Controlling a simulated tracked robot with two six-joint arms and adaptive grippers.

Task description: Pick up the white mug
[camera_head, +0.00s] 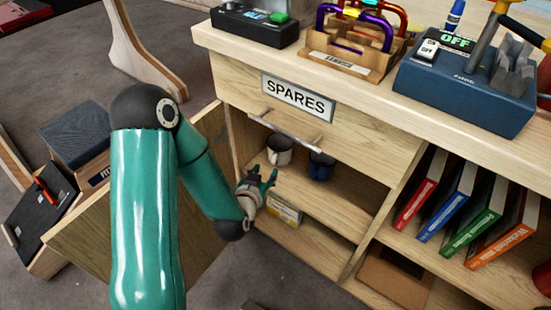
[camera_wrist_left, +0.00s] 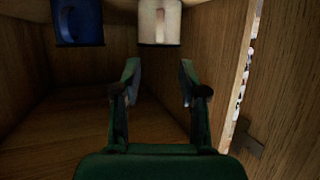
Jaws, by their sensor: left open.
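The white mug (camera_head: 279,151) stands on the upper shelf inside the open cupboard under the SPARES drawer. A blue mug (camera_head: 321,166) stands to its right. My left gripper (camera_head: 263,178) is at the cupboard opening, in front of and slightly below the white mug in the head view. In the left wrist view the white mug (camera_wrist_left: 160,24) is at the top centre, beyond the spread fingers (camera_wrist_left: 159,72), and the blue mug (camera_wrist_left: 78,24) is at the top left. The left gripper is open and empty, apart from both mugs. My right gripper is not in view.
The drawer front with its handle (camera_head: 291,130) overhangs the mugs. The open cupboard door (camera_head: 150,225) stands left of my gripper. A small box (camera_head: 285,210) lies on the lower shelf. Folders (camera_head: 447,208) fill the right bay. The worktop carries a carabiner rack (camera_head: 345,62).

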